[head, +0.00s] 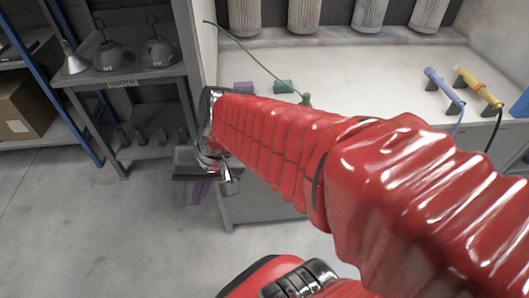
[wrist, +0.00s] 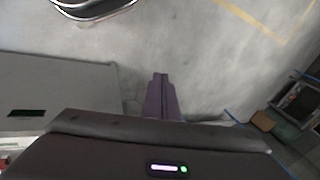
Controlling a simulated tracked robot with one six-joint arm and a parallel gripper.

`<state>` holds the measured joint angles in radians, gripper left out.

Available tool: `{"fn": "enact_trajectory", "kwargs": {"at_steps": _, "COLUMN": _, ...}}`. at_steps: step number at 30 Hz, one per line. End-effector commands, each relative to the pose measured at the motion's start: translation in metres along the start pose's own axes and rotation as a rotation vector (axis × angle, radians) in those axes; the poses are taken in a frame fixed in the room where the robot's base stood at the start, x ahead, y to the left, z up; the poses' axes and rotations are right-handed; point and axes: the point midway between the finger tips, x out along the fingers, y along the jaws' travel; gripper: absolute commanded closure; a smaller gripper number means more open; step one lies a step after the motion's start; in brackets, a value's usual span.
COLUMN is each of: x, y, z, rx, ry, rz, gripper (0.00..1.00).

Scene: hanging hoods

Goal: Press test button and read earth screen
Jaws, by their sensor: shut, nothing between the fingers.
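My gripper (head: 199,193) hangs at the left end of my red arm, in front of the bench's left edge. Its purple fingers are shut and empty, and they also show in the wrist view (wrist: 160,92), over bare floor. A dark rectangle with a faint green tint (wrist: 27,113) sits on a grey surface at the left of the wrist view; I cannot tell if it is the earth screen. A thin green lead (head: 255,60) slopes down behind my arm on the white bench. I cannot make out a test button in either view.
The white bench (head: 400,62) carries a purple block (head: 243,87), a green block (head: 283,86), a blue probe (head: 444,86) and a yellow probe (head: 478,87). Pale cylinders stand behind. A shelf with hoods (head: 158,45) is at left. Floor (head: 110,235) is clear.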

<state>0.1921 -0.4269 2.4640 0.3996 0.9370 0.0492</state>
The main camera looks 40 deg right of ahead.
Motion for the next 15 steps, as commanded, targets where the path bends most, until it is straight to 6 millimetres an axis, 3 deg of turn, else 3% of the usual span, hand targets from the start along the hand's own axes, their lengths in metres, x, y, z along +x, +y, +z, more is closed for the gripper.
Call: {"fn": "enact_trajectory", "kwargs": {"at_steps": 15, "x": 0.063, "y": 0.011, "z": -0.051, "rx": 0.672, "ry": -0.216, "rz": -0.278, "gripper": 1.0}}
